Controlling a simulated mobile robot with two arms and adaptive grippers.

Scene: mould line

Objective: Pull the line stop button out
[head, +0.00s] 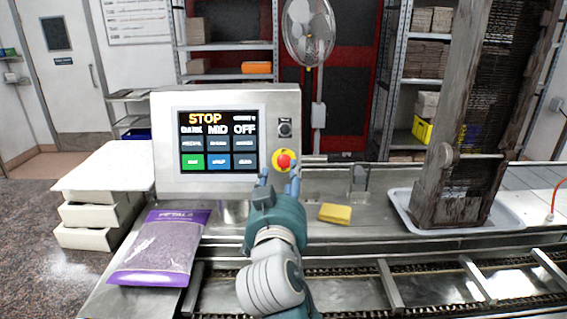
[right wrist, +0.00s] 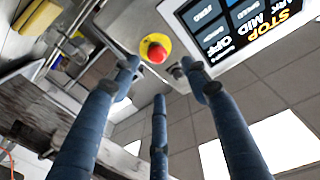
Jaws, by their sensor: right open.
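The line stop button (head: 283,160) is a red knob on a yellow round base, at the lower right of the grey control panel (head: 291,100). The panel's screen (head: 218,139) reads STOP. In the head view my right gripper (head: 279,180) is just below and in front of the button, fingers pointing up towards it. In the right wrist view the button (right wrist: 157,52) shows beyond the spread fingers (right wrist: 160,85). The fingers are open, with nothing between them; contact with the button is not seen. My left gripper is not in view.
A purple bag (head: 159,247) lies left of my right arm. A yellow sponge (head: 335,213) lies on the ledge to the right. A tall wooden frame (head: 466,130) stands in a tray (head: 511,222) at the right. Conveyor rails run across the front.

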